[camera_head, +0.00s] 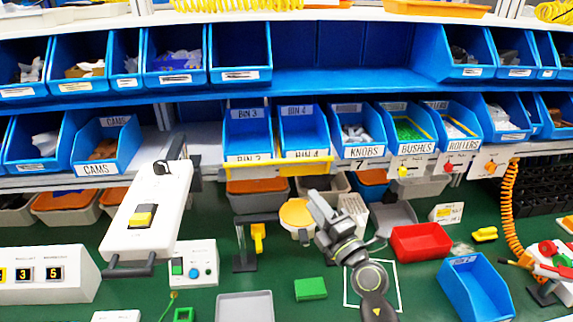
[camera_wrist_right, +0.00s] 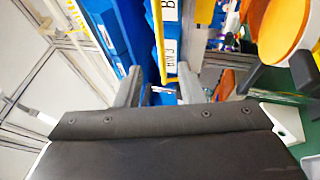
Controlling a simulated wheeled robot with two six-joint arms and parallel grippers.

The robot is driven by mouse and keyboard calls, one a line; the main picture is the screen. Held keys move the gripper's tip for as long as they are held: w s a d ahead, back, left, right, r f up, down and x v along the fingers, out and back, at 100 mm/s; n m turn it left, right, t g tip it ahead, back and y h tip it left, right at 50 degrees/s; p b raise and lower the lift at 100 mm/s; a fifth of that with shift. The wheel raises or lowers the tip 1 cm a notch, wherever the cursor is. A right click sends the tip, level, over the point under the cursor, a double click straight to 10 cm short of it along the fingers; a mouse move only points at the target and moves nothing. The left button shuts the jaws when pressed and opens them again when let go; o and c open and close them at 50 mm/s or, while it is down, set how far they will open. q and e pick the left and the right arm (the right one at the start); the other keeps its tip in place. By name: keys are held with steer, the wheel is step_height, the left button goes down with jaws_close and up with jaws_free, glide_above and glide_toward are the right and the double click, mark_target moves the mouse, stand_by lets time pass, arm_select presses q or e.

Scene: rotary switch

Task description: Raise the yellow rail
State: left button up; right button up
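The yellow rail (camera_head: 272,171) is a thin level bar along the front under the blue bins labelled BIN 3 and BIN 4. In the right wrist view the yellow rail (camera_wrist_right: 157,40) runs steeply down the picture, and its lower end shows in the gap between my fingers. My right gripper (camera_head: 318,203) is in front of and below the rail's right end in the head view, apart from it. In the right wrist view my right gripper (camera_wrist_right: 160,88) has its two grey fingers spread with nothing held. My left gripper is not in view.
An orange round-topped stand (camera_head: 297,213) is just left of my right gripper. A red tray (camera_head: 421,241), a blue bin (camera_head: 474,288) and a green block (camera_head: 310,289) lie on the green table. A white panel (camera_head: 150,215) leans at left.

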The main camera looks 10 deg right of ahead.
steer(key=x, duration=1.3)
steer(key=shift+w+a, duration=0.2)
steer(key=shift+w, duration=0.15)
jaws_close()
